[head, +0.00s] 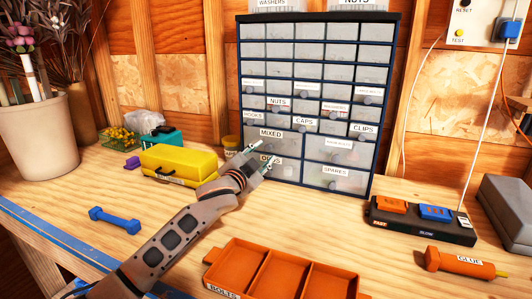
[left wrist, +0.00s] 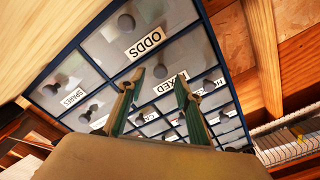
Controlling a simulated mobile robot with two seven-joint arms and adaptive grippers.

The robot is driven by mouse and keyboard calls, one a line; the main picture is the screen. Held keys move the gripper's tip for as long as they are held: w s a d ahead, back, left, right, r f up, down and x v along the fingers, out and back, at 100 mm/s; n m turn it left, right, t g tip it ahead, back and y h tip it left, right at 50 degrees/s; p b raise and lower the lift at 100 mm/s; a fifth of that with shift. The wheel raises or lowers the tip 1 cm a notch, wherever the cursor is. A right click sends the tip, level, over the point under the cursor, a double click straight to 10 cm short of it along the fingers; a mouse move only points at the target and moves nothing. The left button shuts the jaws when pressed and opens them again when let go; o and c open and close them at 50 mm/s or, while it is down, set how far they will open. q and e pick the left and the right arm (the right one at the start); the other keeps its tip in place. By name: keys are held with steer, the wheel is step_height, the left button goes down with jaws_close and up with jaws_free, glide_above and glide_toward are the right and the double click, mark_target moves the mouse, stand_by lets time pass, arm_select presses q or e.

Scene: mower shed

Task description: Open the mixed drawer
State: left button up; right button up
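The grey drawer labelled MIXED (head: 271,133) is in the left column of the blue-framed drawer cabinet (head: 374,150), above the ODDS drawer (head: 285,168). It looks shut, level with its neighbours. My left gripper (head: 264,154) is in front of the MIXED and ODDS drawers and hides part of both. In the left wrist view, which is upside down, the left gripper (left wrist: 160,74) is open. The MIXED drawer's round knob (left wrist: 160,71) shows between its fingertips; I cannot tell whether they touch it. One finger covers part of the MIXED label. My right gripper is not in view.
A yellow case (head: 180,163) stands left of my gripper, with a blue dumbbell-shaped piece (head: 115,220) nearer the front. An orange BOLTS tray (head: 280,270) lies in front of the cabinet. A charger (head: 422,222) and an orange GLUE tube (head: 460,263) are at right.

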mark_target(277, 135)
arm_select(q)
steer(key=shift+x, duration=1.2)
steer(key=shift+w, duration=0.15)
jaws_close()
